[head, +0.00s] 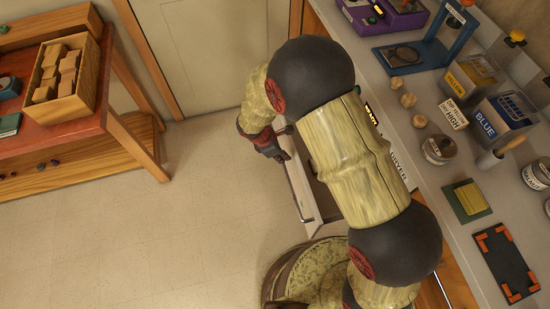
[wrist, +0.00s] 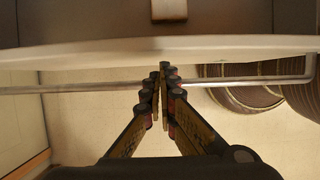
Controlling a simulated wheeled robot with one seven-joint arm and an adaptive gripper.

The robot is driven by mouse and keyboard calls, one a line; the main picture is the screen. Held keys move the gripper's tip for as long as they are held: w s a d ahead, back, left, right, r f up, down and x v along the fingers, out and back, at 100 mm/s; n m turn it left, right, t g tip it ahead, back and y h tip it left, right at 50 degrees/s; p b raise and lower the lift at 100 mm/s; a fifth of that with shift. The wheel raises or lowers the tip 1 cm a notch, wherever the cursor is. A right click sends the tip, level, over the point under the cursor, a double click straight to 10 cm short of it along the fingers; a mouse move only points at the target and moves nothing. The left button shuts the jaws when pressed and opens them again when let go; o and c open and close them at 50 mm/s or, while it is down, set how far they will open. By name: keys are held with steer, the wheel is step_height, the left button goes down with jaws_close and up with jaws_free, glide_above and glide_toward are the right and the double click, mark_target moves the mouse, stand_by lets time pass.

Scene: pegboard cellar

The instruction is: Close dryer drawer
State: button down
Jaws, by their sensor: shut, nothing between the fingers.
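The dryer drawer (head: 301,182) stands pulled out from the counter front, below the DRYER label (head: 398,165). My arm covers much of it in the head view. In the wrist view its pale front edge (wrist: 90,52) runs across the picture, with the grey drawer inside above it. A thin metal handle bar (wrist: 85,87) runs along the outer side of that front. My gripper (head: 280,155) is at the drawer's outer side, near its far end. Its fingers (wrist: 160,72) are shut and empty, with the tips at the front edge and handle; I cannot tell whether they touch.
The counter (head: 415,180) on the right holds jars, small bins and tools. A wooden bench (head: 85,120) with a box of blocks (head: 62,75) stands at the left. The floor (head: 170,220) between is clear. A round, ribbed item (head: 300,275) is near the drawer's near end.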

steer(key=shift+w+d, duration=0.1)
steer(key=shift+d, duration=0.2)
steer(key=w+d+p, duration=0.2)
steer(key=w+d, duration=0.1)
steer(key=d, duration=0.7)
steer(key=w+d+p, duration=0.2)
steer(key=w+d, duration=0.1)
steer(key=d, duration=0.7)
steer(key=w+d+p, duration=0.2)
steer(key=w+d, duration=0.2)
steer(key=d, duration=0.6)
steer(key=shift+d, duration=0.4)
steer(key=shift+a, duration=0.1)
